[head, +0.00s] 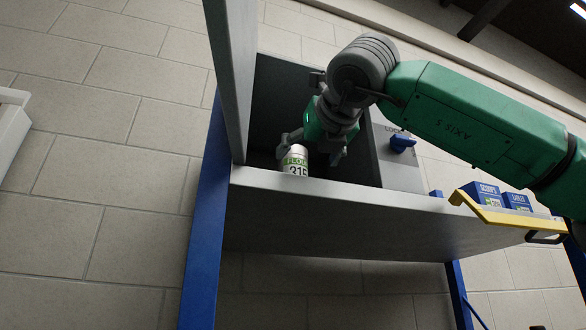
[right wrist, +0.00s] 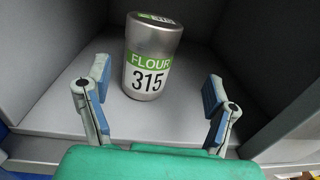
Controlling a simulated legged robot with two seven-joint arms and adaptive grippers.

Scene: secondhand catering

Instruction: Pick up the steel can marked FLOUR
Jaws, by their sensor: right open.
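The steel can marked FLOUR (head: 295,161) stands in an open grey compartment, with a green label and the number 315. In the right wrist view the can (right wrist: 152,58) is upright, a little beyond the fingertips and between their lines. My right gripper (head: 312,150) reaches into the compartment and is open, its fingers apart and empty. In the right wrist view its two blue-padded fingers (right wrist: 157,91) show on either side, not touching the can. The can's lower part is hidden by the front ledge in the head view. My left gripper is not in view.
The compartment has a tall left wall (head: 232,80) and a front ledge (head: 330,190). Right of it are a panel with a blue knob (head: 402,142), blue boxes marked SCOOPS (head: 482,192) and LADLES (head: 517,201), and a yellow bar (head: 500,216).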

